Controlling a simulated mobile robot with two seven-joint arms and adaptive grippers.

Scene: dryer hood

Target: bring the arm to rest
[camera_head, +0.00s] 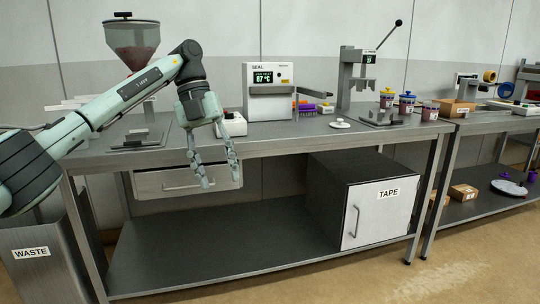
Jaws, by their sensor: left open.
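My left arm comes in from the left, labelled "LEFT", and reaches over the grey workbench (290,142). My left gripper (218,184) hangs fingers down in front of the bench's front edge, with its two fingers apart. Nothing shows between the fingers. The gripper overlaps the drawer (160,183) under the bench top in the view; I cannot tell whether it touches it. My right gripper is not in view.
On the bench stand a hopper (133,40), a sealing machine (269,90), a lever press (357,75) and several small jars (406,101). Below are a box marked TAPE (379,212) and a waste bin (42,268). The floor at front right is clear.

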